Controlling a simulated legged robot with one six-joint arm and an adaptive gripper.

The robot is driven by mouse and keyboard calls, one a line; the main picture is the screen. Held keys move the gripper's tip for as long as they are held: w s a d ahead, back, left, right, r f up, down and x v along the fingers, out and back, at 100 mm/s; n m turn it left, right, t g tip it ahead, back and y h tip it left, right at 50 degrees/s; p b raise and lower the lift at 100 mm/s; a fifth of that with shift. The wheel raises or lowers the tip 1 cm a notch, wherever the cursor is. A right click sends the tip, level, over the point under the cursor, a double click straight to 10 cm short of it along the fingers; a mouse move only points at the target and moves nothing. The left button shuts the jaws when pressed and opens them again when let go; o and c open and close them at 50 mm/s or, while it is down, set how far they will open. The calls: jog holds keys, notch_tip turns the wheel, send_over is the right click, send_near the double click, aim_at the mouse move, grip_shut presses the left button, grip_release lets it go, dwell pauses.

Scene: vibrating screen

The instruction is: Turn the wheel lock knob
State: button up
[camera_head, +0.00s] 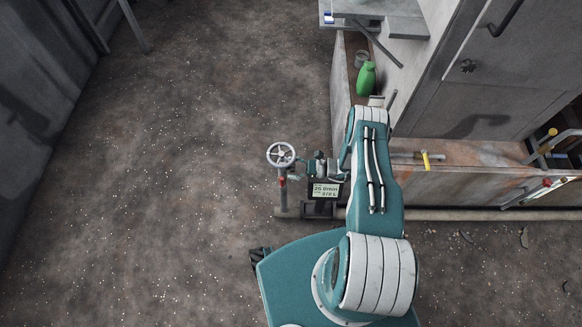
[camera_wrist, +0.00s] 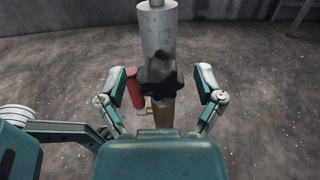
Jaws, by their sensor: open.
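A grey spoked handwheel (camera_head: 281,155) sits on top of an upright post, left of my arm in the head view. My gripper (camera_head: 318,167) is beside the post, just right of and below the wheel. In the wrist view my gripper (camera_wrist: 160,86) is open, its two fingers spread on either side of a black lobed knob (camera_wrist: 160,72). The fingers look apart from the knob. A grey cylinder (camera_wrist: 158,32) rises behind the knob, and a red handle (camera_wrist: 134,88) is left of it, near the left finger. The knob cannot be made out in the head view.
A small display box (camera_head: 326,190) is below my gripper. A rusty trough wall (camera_head: 470,185) with a yellow handle (camera_head: 426,161) is to the right. The floor (camera_head: 150,150) left of the wheel is open.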

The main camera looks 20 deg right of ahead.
jog(key=shift+d, duration=0.45)
jog(key=shift+a, duration=0.25)
jog(key=c, duration=1.1)
jog(key=shift+a, duration=0.1)
jog(key=m, duration=0.5)
jog(key=shift+m, duration=0.3)
